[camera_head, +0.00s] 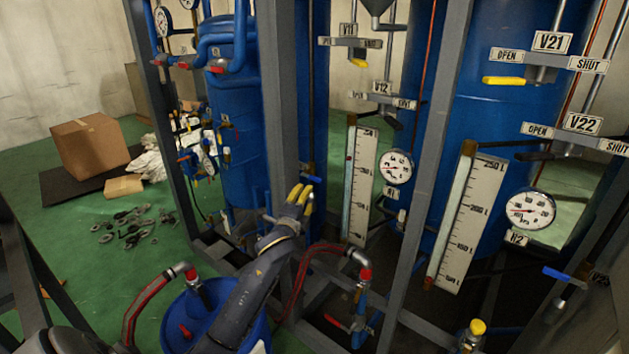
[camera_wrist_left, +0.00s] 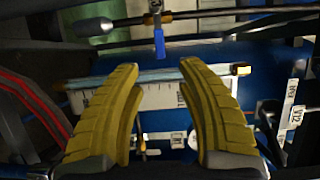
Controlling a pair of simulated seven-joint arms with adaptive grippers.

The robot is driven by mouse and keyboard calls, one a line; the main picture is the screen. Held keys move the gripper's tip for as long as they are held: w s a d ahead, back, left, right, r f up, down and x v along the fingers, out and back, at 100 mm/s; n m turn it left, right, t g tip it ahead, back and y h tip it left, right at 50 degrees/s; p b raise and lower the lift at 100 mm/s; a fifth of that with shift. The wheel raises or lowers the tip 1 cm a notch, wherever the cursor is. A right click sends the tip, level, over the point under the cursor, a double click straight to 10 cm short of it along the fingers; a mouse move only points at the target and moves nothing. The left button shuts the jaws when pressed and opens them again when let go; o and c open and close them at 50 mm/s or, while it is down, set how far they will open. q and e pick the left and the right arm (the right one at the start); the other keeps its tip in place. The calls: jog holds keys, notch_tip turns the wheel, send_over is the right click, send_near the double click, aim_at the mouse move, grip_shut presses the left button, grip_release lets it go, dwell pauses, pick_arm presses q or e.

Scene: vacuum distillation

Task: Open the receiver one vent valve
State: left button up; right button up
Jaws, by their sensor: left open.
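My left gripper (camera_head: 300,194) has yellow fingers and reaches up in front of the frame post, left of the receiver one level scale (camera_head: 361,180). In the left wrist view the gripper (camera_wrist_left: 160,68) is open with nothing between its fingers. A blue valve handle (camera_wrist_left: 159,42) shows just beyond the fingertips there, apart from them. A blue handle (camera_head: 311,179) also shows close above the fingers in the head view; its label is not visible. The V11 valve has a yellow handle (camera_head: 358,62), and the V12 valve a dark handle (camera_head: 384,119). My right gripper is out of view.
Grey posts (camera_head: 280,90) stand close to my left arm. A round gauge (camera_head: 397,167) hangs beside the scale. V21 (camera_head: 552,42) and V22 (camera_head: 583,123) are at the right. Red hoses (camera_head: 294,290) and a blue drum (camera_head: 217,315) are low near the arm.

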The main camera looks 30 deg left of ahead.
aim_at(315, 180)
pick_arm(q)
jog(key=x, duration=1.2)
jog(key=shift+w+a+f, duration=0.1)
jog(key=shift+w, duration=0.05)
jog(key=shift+o, duration=0.3)
grip_shut()
